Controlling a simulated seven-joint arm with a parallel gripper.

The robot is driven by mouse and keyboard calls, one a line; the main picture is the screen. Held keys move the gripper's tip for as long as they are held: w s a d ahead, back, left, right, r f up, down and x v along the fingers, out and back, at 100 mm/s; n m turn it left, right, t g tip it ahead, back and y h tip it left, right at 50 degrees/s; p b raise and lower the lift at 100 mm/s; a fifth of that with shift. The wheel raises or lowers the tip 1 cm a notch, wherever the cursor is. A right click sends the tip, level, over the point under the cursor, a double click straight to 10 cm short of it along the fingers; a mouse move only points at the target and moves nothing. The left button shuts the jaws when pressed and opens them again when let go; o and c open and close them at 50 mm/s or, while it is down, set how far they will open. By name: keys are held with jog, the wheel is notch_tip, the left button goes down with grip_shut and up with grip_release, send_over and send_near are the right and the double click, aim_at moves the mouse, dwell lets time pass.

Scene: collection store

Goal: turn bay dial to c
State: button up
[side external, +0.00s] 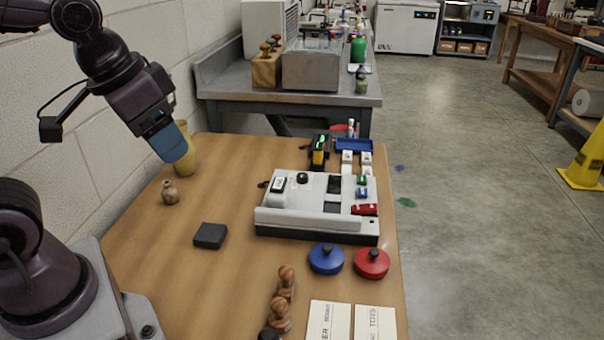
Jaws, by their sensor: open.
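A white and grey console (318,206) sits on the wooden table. A small round black knob (302,178) stands on its upper left part and looks like the bay dial. Its pointer direction and any letters around it are too small to read. My gripper (172,146) hangs at upper left, its blue end pointing down and to the right, well apart from the console. It is open; the gap between its fingers is not clear from this side.
A tan vase (184,150) is close to my gripper in the picture. A small brown jar (170,192), a black block (210,236), a blue lid (326,259), a red lid (371,263) and wooden knobbed pieces (281,312) surround the console. Table left of the console is mostly clear.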

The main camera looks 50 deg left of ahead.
jog(key=w+a+f+n+g, duration=0.1)
jog(key=w+a+g, duration=0.15)
jog(key=w, duration=0.85)
jog(key=n+g, duration=0.2)
jog(key=n, duration=0.6)
send_near(302, 175)
notch_tip(302, 175, down, 9)
jog(key=shift+a+f, duration=0.1)
jog(key=shift+f, duration=0.05)
jog(key=shift+s, duration=0.1)
jog(key=c, duration=0.9)
